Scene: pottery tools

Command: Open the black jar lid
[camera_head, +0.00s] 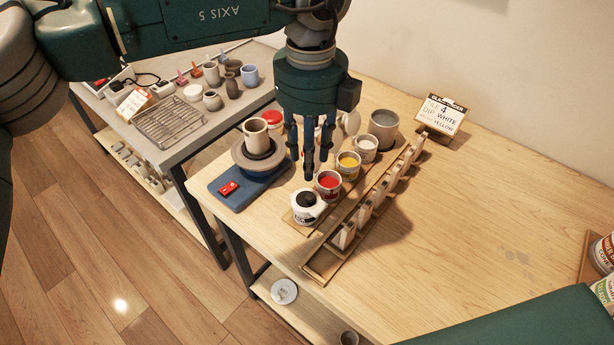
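A white jar with a dark label and a round black top (308,201) stands at the near end of a row of jars on the wooden table. From this view I cannot tell whether the black top is a seated lid or the dark inside of the jar. My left gripper (310,165) points down just above and behind this jar, near the red jar. Its fingers are spread apart, with nothing seen between them, and do not appear to touch the black top. My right gripper is not in view.
Open jars of red (329,181), yellow (348,162) and white (366,145) stand behind the black-topped jar. A wooden rack of upright tiles (364,214) runs close on their right. A blue-based wheel with a cup (257,137) is left.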

